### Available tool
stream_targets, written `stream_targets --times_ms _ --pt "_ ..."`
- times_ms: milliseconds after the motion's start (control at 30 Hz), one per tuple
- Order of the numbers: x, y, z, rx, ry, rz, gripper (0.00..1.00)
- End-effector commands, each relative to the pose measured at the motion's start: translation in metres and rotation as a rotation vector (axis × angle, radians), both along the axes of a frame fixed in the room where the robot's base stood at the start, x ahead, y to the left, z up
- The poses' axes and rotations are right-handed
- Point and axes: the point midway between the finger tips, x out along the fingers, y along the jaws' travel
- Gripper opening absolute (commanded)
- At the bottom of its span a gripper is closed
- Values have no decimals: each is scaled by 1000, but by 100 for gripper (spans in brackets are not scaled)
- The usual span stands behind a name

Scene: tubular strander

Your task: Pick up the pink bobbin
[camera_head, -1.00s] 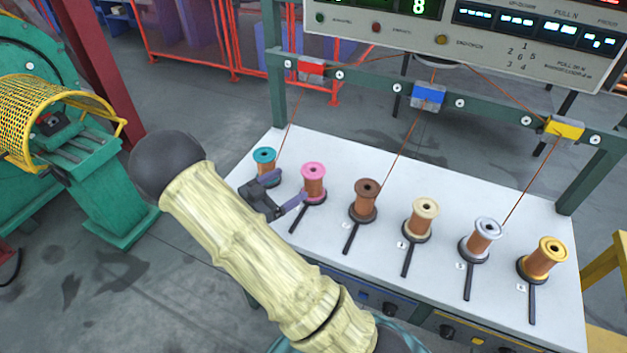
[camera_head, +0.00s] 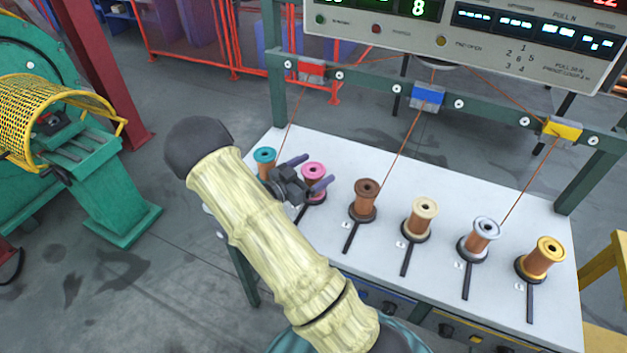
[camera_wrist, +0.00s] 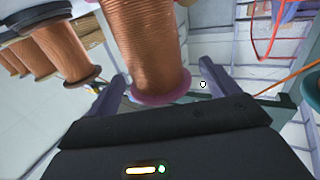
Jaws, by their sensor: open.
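The pink bobbin (camera_head: 313,171) has pink flanges and a copper winding. It stands upright on the white table, second from the left in the row. My gripper (camera_head: 317,169) is open, with its fingers on either side of the bobbin's upper part in the head view; part of the bobbin is hidden behind the gripper. In the wrist view, the bobbin's winding (camera_wrist: 148,45) and one pink flange show between the two spread fingers (camera_wrist: 165,78). I cannot tell whether either finger touches it.
The teal bobbin (camera_head: 265,158) stands close on the left, partly hidden by my gripper. The brown bobbin (camera_head: 365,198) stands to the right, followed by cream (camera_head: 422,217), silver (camera_head: 481,237) and yellow (camera_head: 546,255) bobbins. A green frame with thin wires (camera_head: 405,145) rises behind.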

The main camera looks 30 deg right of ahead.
Motion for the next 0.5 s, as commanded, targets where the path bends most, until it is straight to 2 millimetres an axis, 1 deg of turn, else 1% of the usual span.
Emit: stream_targets --times_ms 33,100,167,500 --pt "2 -8 0 0 0 -2 87" --pt "3 -16 0 0 1 -1 87" --pt "5 -20 0 0 1 1 87" --pt "5 -21 0 0 0 1 87"
